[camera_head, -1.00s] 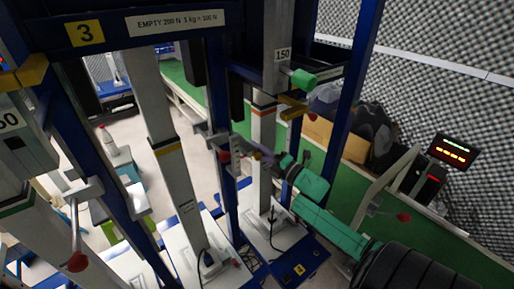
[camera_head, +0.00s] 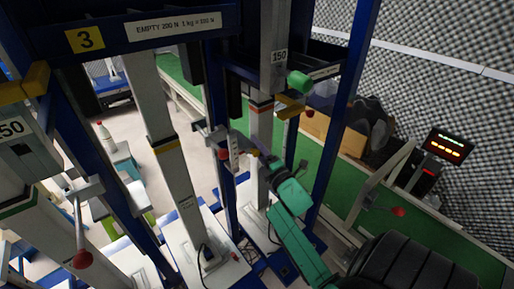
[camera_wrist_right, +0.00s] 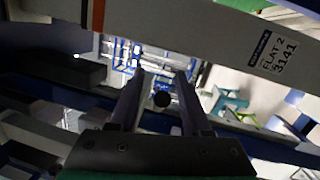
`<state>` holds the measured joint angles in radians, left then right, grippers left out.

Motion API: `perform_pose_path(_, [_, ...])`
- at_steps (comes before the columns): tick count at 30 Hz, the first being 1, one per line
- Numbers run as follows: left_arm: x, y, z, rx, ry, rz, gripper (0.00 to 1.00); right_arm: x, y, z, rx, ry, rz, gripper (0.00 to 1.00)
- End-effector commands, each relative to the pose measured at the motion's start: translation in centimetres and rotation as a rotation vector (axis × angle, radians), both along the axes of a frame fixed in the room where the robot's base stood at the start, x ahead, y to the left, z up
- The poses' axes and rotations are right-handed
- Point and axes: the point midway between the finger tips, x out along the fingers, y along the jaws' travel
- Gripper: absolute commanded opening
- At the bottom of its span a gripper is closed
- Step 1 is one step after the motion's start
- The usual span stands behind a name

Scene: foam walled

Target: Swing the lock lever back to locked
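A lever with a red ball knob (camera_head: 222,153) sits on the grey bracket beside the blue post, in the middle of the head view. My right gripper (camera_head: 256,152) is just right of it, reaching up and left by the grey column. In the right wrist view, my right gripper's two dark fingers (camera_wrist_right: 158,88) stand apart. A dark round knob (camera_wrist_right: 161,99) shows between them, with gaps on both sides; I cannot tell whether it is the lever's knob. My left gripper is not in view.
A similar red-knobbed lever (camera_head: 82,259) hangs at lower left. A green knob (camera_head: 300,82) and yellow bracket (camera_head: 290,107) project from the grey column (camera_head: 261,130) above my gripper. Blue posts (camera_head: 345,110) crowd the space. A lit display (camera_head: 448,146) stands at right.

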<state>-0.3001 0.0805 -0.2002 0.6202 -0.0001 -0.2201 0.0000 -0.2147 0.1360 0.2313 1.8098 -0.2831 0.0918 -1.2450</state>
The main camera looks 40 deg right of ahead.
Motion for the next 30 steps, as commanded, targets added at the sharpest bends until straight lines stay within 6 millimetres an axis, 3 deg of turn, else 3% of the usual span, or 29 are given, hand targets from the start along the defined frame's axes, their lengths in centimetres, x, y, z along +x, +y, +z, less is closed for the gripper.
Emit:
perform_pose_path(8, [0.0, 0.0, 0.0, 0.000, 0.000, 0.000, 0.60, -0.1, 0.0, -0.1, 0.000, 0.001, 0.001, 0.47])
perform_pose_path(13, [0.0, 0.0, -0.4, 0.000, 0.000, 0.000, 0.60, -1.6, 0.2, -0.5, 0.001, 0.003, 0.001, 0.47])
perform_pose_path(30, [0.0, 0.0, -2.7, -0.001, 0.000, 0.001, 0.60, -13.4, 2.0, -2.2, 0.003, 0.003, -0.001, 0.47])
